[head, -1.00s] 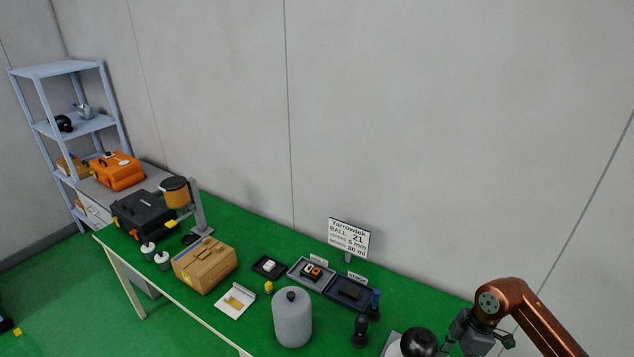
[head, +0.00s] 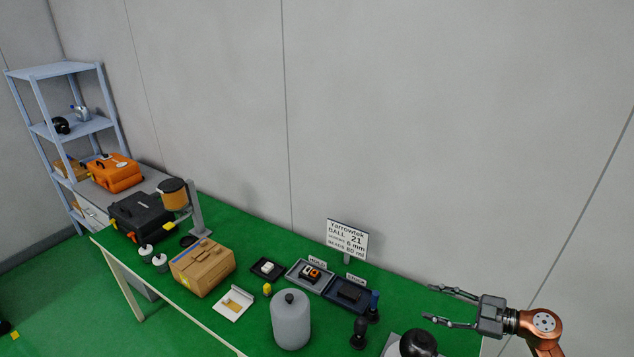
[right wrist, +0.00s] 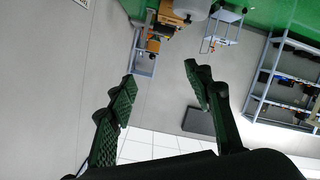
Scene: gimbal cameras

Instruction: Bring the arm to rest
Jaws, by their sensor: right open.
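My right arm (head: 545,325) comes in at the lower right of the head view. Its gripper (head: 440,306) is open and empty. The fingers point left, above the right end of the green table (head: 240,318), near a dark round-topped object (head: 418,343) at the lower edge. In the right wrist view the two fingers (right wrist: 160,90) are spread wide with nothing between them. My left gripper is not in view.
A grey jug (head: 291,322), a cardboard box (head: 203,268), small trays (head: 350,292) and a sign (head: 347,240) stand on the table. Black (head: 140,215) and orange (head: 117,173) cases and a shelf (head: 52,70) are at the left. The wall behind is bare.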

